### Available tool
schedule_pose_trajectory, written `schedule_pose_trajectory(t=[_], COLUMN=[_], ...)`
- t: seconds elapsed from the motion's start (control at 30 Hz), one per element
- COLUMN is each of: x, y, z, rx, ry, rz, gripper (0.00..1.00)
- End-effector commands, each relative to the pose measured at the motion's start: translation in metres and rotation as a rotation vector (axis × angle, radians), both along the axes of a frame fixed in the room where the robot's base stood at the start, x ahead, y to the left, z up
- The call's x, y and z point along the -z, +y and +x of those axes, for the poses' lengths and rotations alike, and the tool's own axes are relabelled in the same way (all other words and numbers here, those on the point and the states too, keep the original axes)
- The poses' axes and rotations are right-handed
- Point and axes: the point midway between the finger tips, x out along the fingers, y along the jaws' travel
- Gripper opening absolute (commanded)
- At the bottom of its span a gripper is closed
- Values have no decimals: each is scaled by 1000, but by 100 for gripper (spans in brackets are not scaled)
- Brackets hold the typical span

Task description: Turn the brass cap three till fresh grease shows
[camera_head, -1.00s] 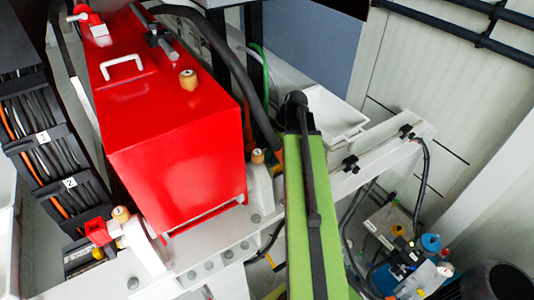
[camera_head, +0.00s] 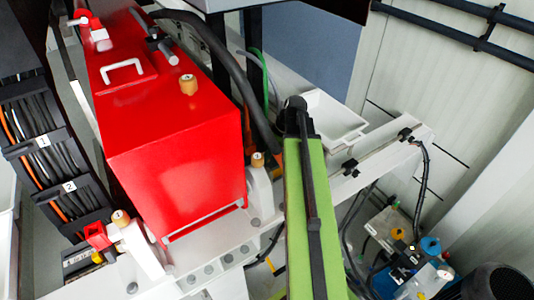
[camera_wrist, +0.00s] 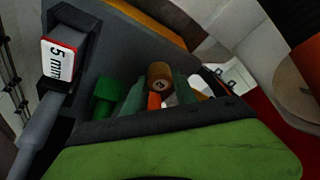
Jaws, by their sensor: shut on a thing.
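In the wrist view, my gripper (camera_wrist: 157,94) has its green fingers on either side of a brass cap (camera_wrist: 160,75) with a small dark mark on its face. It is shut on the cap. I cannot read the mark surely. An orange piece shows between the fingers, in front of the cap. In the head view, my gripper is hidden beyond my green arm. Brass caps show on top of the red box (camera_head: 188,84), at its right side (camera_head: 257,157) and at its lower left (camera_head: 120,217). I see no fresh grease.
The red box (camera_head: 175,150) has a white handle (camera_head: 122,71) and stands left of my arm. A white tray (camera_head: 330,120) lies beyond the arm, beside a pale beam (camera_head: 385,153). A black hose (camera_head: 245,85) runs behind the box. Small fittings and hoses crowd the lower right.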

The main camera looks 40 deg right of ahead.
Motion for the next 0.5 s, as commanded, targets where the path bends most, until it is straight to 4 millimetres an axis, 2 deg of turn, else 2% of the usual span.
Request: schedule_pose_trajectory(t=[0.5], x=[0], y=[4], z=[-3], rx=[375], ry=[1], rz=[0], gripper=[0])
